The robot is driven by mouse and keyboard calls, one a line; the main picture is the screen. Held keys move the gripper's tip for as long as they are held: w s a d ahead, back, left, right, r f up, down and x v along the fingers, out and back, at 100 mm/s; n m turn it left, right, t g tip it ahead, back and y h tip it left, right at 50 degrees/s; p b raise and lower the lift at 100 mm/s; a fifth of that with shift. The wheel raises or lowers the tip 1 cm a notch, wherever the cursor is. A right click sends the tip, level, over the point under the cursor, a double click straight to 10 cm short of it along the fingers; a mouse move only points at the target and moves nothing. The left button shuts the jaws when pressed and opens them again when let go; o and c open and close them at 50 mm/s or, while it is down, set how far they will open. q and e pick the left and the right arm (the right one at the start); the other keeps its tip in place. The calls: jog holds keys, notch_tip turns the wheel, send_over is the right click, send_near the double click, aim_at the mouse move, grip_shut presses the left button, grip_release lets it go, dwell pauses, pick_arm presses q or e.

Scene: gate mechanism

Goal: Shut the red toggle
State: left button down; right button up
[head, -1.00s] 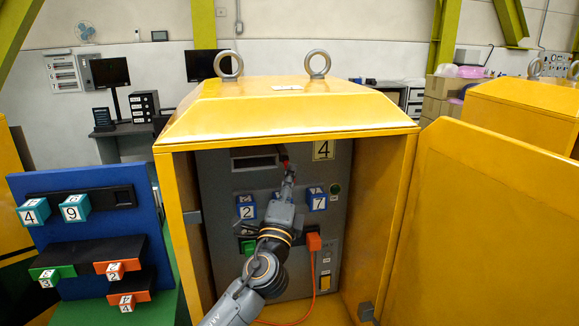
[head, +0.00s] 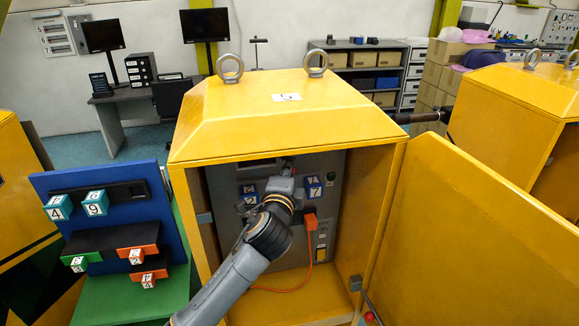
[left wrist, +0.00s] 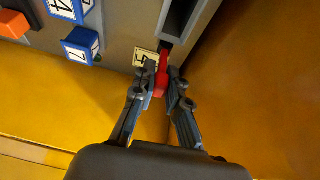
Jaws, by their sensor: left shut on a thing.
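The red toggle (left wrist: 162,76) sticks out of the grey panel (left wrist: 118,40) in the left wrist view, beside a dark slot. My left gripper (left wrist: 163,78) has one finger on each side of it and is shut on it. In the head view my left arm reaches into the open yellow cabinet (head: 290,106), and my left gripper (head: 286,170) is at the upper part of the panel. The toggle is mostly hidden there by the gripper. My right gripper is not in view.
Blue numbered blocks (head: 313,188) and an orange plug (head: 309,220) with a cable sit on the panel near my arm. The cabinet's side walls are close on both sides. The open yellow door (head: 470,235) stands at the right. A blue board (head: 118,225) with numbered blocks stands at the left.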

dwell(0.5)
pick_arm(q)
jog(key=c, duration=1.3)
grip_release()
jog(key=shift+s, duration=0.1)
jog(key=s, duration=0.7)
jog(key=s+a, duration=0.1)
jog(key=s, duration=0.3)
jog(key=shift+s+r, duration=0.35)
